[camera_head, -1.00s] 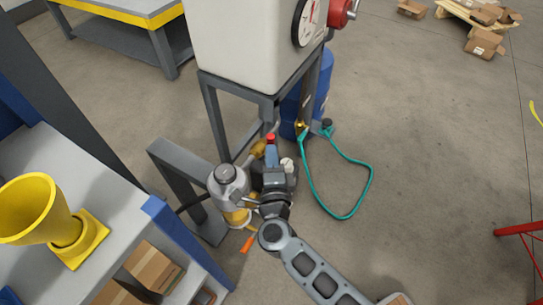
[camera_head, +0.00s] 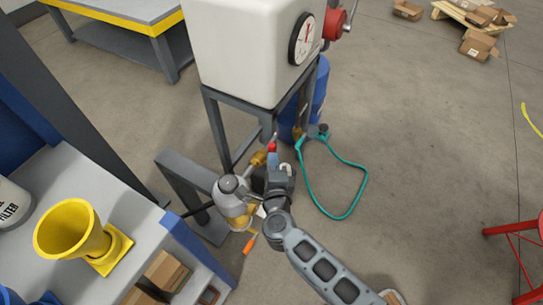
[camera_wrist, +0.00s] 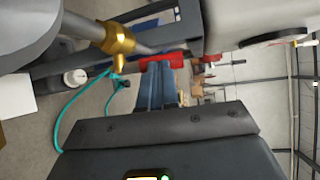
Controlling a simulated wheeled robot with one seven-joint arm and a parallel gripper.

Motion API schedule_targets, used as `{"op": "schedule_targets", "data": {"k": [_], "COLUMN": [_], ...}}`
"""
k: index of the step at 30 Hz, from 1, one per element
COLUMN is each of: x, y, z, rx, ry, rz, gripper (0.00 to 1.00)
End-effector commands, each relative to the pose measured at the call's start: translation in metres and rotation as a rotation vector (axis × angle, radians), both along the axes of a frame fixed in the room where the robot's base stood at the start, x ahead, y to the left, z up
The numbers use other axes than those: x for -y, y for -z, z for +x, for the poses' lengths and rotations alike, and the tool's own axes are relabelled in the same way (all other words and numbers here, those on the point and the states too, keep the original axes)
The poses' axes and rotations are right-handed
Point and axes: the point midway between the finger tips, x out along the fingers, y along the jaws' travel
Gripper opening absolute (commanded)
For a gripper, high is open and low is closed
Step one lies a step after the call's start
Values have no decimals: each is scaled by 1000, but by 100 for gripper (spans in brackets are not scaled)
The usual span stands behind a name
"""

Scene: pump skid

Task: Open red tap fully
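A red tap handle (camera_head: 272,147) shows beside a brass fitting (camera_head: 258,158) under the white tank. In the wrist view the red handle (camera_wrist: 165,59) lies crosswise at my fingertips, right of the brass body (camera_wrist: 118,38). My gripper (camera_head: 273,160) reaches up to it from below. In the wrist view my blue-grey fingers (camera_wrist: 161,80) are together with only a thin line between them. They overlap the red handle or touch it; I cannot tell which. Nothing clearly sits between them.
The white tank (camera_head: 245,50) stands on a dark frame, with a dial (camera_head: 303,38) and another red fitting (camera_head: 333,22). A grey canister (camera_head: 232,198) is close left of my gripper. A teal hose (camera_head: 363,185) loops right. A yellow funnel (camera_head: 72,228) stands on the left bench.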

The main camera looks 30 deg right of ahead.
Motion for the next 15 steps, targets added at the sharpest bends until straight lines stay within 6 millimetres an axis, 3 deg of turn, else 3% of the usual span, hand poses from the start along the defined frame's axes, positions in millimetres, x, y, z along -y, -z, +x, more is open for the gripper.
{"op": "schedule_targets", "data": {"k": [1,15], "x": [2,15], "y": [-14,-10], "z": [2,10], "rx": [-17,-157], "ry": [0,0], "rz": [24,239], "gripper": [0,0]}}
